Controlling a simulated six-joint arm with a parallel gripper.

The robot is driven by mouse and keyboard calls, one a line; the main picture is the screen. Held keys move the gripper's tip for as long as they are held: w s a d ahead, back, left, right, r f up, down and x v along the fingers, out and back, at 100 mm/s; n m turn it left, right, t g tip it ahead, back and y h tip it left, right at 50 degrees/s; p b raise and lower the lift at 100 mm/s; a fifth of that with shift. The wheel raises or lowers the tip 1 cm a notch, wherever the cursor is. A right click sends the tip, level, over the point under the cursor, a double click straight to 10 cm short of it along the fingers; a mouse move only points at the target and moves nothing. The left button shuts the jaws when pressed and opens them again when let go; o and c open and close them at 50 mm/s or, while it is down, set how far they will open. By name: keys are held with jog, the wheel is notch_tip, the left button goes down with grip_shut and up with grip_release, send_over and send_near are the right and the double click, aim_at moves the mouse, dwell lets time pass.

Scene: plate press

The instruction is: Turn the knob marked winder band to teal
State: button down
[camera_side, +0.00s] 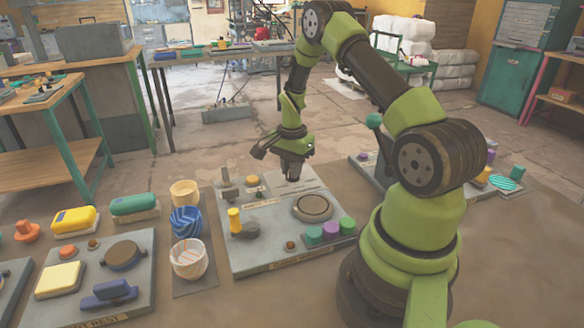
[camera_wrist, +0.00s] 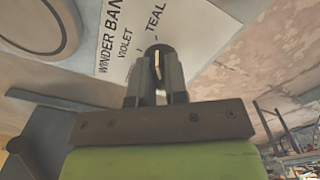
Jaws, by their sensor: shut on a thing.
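The winder band knob (camera_wrist: 155,62) is dark with a pale pointer line and sits between my gripper's fingers. Its white label (camera_wrist: 125,38) reads WINDER BAN, VIOLET and TEAL, with a tick by each colour word. The pale line lies close to the TEAL side of the label; its exact alignment with the tick is hard to tell. My gripper (camera_wrist: 157,85) is shut on the knob, the two fingers on either side of it. In the side view my gripper (camera_side: 292,176) reaches down at the back of the grey panel (camera_side: 270,262), and hides the knob there.
The panel also carries a large round dial (camera_side: 312,207), a yellow-topped lever (camera_side: 235,220) and green and purple buttons (camera_side: 323,232). Bowls (camera_side: 187,258) and another panel (camera_side: 130,262) stand to its left. A green-knobbed lever (camera_side: 374,121) rises to the right.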

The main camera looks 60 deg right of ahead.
dwell(0.5)
jog(key=c, duration=1.1)
grip_release()
jog(key=shift+c, duration=0.2)
notch_tip(320, 180, up, 10)
